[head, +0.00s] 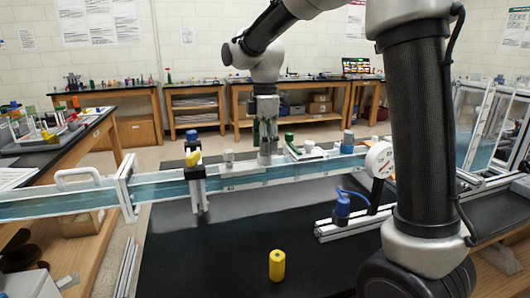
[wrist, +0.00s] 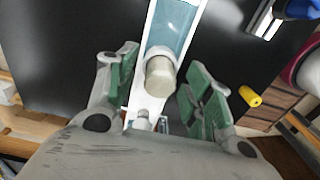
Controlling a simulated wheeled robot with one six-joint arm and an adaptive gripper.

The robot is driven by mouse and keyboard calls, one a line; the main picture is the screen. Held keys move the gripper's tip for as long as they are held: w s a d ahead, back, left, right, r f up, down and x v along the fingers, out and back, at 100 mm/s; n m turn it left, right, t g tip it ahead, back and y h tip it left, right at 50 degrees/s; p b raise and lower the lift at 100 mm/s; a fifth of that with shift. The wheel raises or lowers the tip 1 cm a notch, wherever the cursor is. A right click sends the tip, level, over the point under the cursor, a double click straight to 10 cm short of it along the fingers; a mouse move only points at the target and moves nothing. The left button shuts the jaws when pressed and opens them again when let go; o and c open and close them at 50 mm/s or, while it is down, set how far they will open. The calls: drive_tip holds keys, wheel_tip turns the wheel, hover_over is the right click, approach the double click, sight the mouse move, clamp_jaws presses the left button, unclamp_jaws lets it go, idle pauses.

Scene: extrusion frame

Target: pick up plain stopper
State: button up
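The plain stopper appears to be the grey-beige cylinder (wrist: 160,77) in the middle of the wrist view, standing on a white mount on the rail. My gripper (wrist: 163,68) is open, with its green-padded fingers apart on either side of the stopper in the picture. I cannot tell how far the fingertips are above or around it. In the head view my gripper (head: 265,122) points down over the rail, and a grey cylinder (head: 265,150) shows just under it. Another grey cylinder (head: 228,156) stands to its left on the rail.
The blue-and-white channel rail (head: 300,172) crosses the dark bench. A yellow block on a black clamp (head: 193,158) stands left of my gripper. A yellow cylinder (head: 277,265) stands in front. A blue fitting (head: 342,205) and a round gauge (head: 379,160) are to the right.

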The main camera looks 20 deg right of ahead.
drive_tip(key=c, duration=0.8)
drive_tip(key=shift+c, duration=0.2)
